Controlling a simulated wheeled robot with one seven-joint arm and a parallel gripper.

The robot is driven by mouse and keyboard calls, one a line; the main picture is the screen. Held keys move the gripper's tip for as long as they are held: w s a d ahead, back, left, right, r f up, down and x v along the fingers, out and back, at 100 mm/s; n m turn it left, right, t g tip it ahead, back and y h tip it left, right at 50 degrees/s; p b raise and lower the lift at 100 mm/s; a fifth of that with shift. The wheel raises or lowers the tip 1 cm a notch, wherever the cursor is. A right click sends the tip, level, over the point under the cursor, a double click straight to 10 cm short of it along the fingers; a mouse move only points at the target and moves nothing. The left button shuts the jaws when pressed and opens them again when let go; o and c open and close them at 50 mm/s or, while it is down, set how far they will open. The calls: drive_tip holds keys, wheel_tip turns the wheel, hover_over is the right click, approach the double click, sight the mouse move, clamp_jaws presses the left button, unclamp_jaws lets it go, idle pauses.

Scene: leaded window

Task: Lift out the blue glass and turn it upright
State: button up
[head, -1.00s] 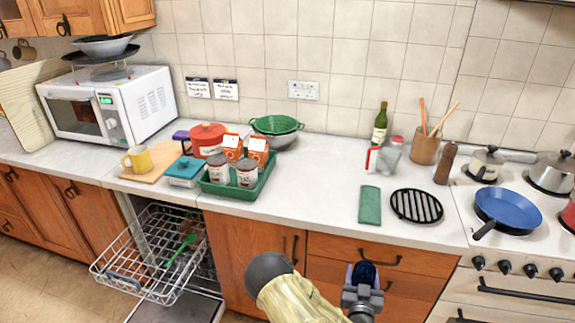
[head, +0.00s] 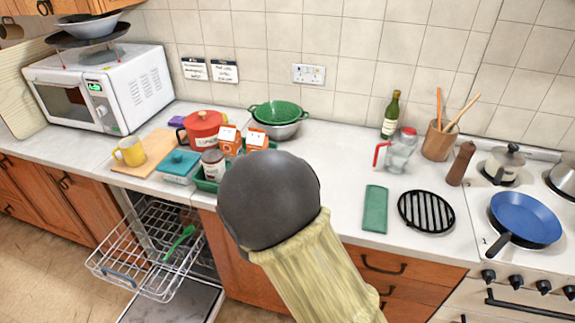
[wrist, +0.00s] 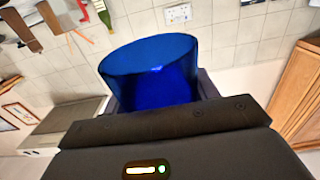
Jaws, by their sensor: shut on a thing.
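The blue glass (wrist: 150,62) is in my gripper (wrist: 160,92) in the wrist view, held between the two dark fingers. Its wide round end points away from the palm, and the fingers cover its other end. In that view the room appears turned over, so I cannot tell surely which way up the glass stands. In the head view neither the glass nor my gripper shows; only my arm's dark joint and pale link are seen, over the counter's front edge. The dishwasher rack (head: 150,245) is pulled out at lower left with a green utensil (head: 180,242) in it.
A green tray (head: 204,184) with cartons and a tin stands partly behind my arm. A green cloth (head: 375,209), black grate (head: 426,211) and clear jug (head: 399,152) stand to the right. The blue pan (head: 525,217) is on the stove. Bare counter (head: 342,165) lies between.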

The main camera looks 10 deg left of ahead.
drive_tip(key=shift+s+a+r, duration=0.15)
drive_tip(key=shift+a+r, duration=0.1)
drive_tip(key=shift+r, duration=0.05)
drive_tip(key=shift+r+p, duration=0.1)
drive_tip(key=shift+p, duration=0.2)
drive_tip(key=m+p, duration=0.6)
drive_tip(key=m, duration=0.6)
drive_tip(key=m+p, duration=0.6)
drive_tip(key=m, duration=0.6)
drive_tip(key=r+m+p, duration=0.1)
drive_tip(key=m+p, duration=0.5)
drive_tip(key=m, duration=0.5)
drive_tip(key=shift+m+p, duration=0.4)
